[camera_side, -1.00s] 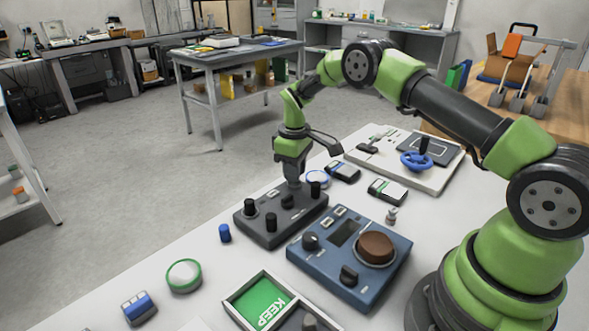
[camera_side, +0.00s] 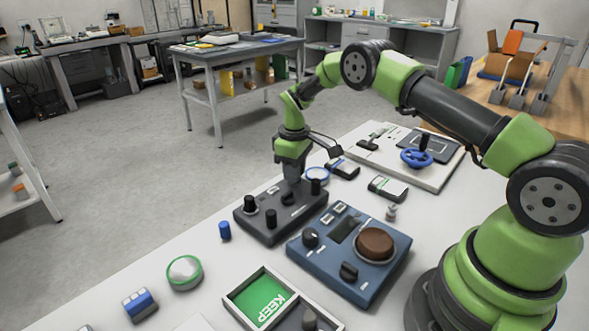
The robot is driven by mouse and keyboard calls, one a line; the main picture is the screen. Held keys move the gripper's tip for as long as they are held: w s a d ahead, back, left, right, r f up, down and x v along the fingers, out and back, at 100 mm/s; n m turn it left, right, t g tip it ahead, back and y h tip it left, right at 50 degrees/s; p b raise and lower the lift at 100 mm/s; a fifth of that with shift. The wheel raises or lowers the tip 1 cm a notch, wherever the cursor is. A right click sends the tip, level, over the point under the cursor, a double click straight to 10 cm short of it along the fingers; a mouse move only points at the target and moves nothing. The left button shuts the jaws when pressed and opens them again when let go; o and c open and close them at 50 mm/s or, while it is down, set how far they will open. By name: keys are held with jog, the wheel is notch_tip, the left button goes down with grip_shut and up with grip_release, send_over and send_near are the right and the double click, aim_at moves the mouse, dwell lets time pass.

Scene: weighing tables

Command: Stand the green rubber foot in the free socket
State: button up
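I cannot make out a green rubber foot anywhere on the table; if my gripper has it, the fingers hide it. My gripper (camera_side: 291,183) points straight down over the far middle part of a dark grey block (camera_side: 285,229). Its fingertips are small and blurred here, so whether they are open or hold something does not show. Several black upright pegs or knobs (camera_side: 271,219) stand on the block around the gripper. I cannot pick out a free socket; the spot under the gripper is partly covered. A short blue cylinder (camera_side: 225,230) stands on the table left of the block.
A blue control box (camera_side: 326,265) with a brown dial (camera_side: 376,246) sits close right of the block. A white board with a blue handwheel (camera_side: 416,158) lies behind right.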

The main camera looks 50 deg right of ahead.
jog(key=o, duration=0.5)
jog(key=s+a+r+m+t, duration=0.1)
jog(key=s+a+r, duration=0.15)
jog(key=r, duration=0.95)
jog(key=s+a+r+m+t, duration=0.15)
jog(key=s+r, duration=0.25)
jog(key=r, duration=0.7)
jog(key=s+a+r+m+t, duration=0.1)
jog(key=s+a, duration=0.1)
jog(key=s, duration=0.5)
jog(key=s+a+r+m+t+y, duration=0.1)
jog(key=s+a+m+t, duration=0.1)
jog(key=s, duration=0.5)
jog(key=s+a+r+m+t+y, duration=0.1)
jog(key=s+a+r+m, duration=0.1)
jog(key=s, duration=0.5)
jog(key=shift+s+a+r+t, duration=0.1)
jog(key=shift+a+t, duration=0.25)
jog(key=shift+a, duration=0.15)
